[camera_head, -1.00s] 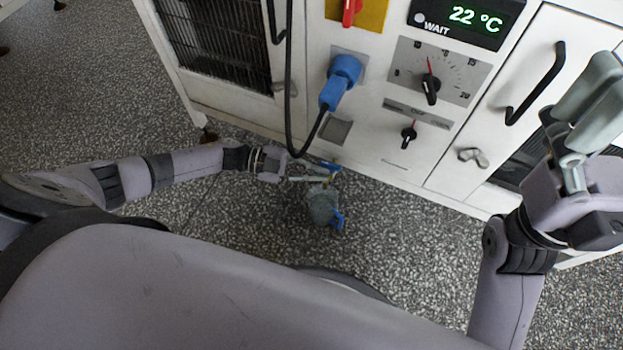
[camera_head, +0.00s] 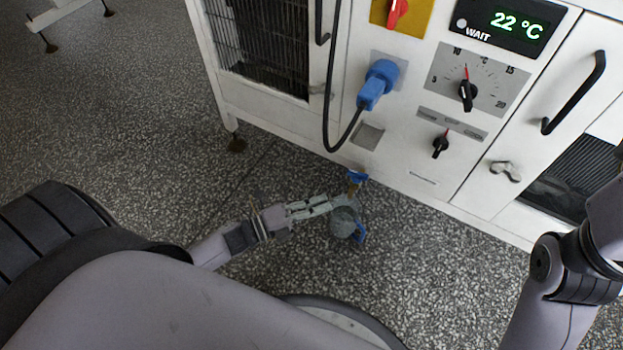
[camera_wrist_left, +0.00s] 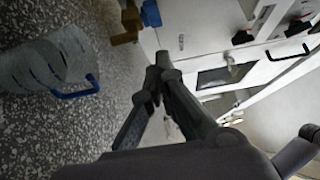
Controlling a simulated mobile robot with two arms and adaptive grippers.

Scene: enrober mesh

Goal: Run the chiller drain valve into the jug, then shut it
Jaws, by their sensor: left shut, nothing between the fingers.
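The drain valve (camera_head: 354,187) is brass with a blue handle and sits low at the chiller's front edge. It also shows at the top of the left wrist view (camera_wrist_left: 126,36), with its blue handle (camera_wrist_left: 151,13) beside it. The clear grey jug (camera_head: 343,221), with a blue grip, stands on the floor just below the valve; it fills the upper left of the left wrist view (camera_wrist_left: 40,62). My left gripper (camera_head: 329,205) is shut and empty, its tips close to the jug and valve. Whether they touch, and the jug's contents, I cannot tell. My right gripper is out of view.
The white chiller cabinet (camera_head: 400,176) carries a 22 °C WAIT display (camera_head: 507,24), dials and a blue plug (camera_head: 378,84) with a hanging black cable (camera_head: 333,120). Speckled floor (camera_head: 130,130) is clear to the left.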

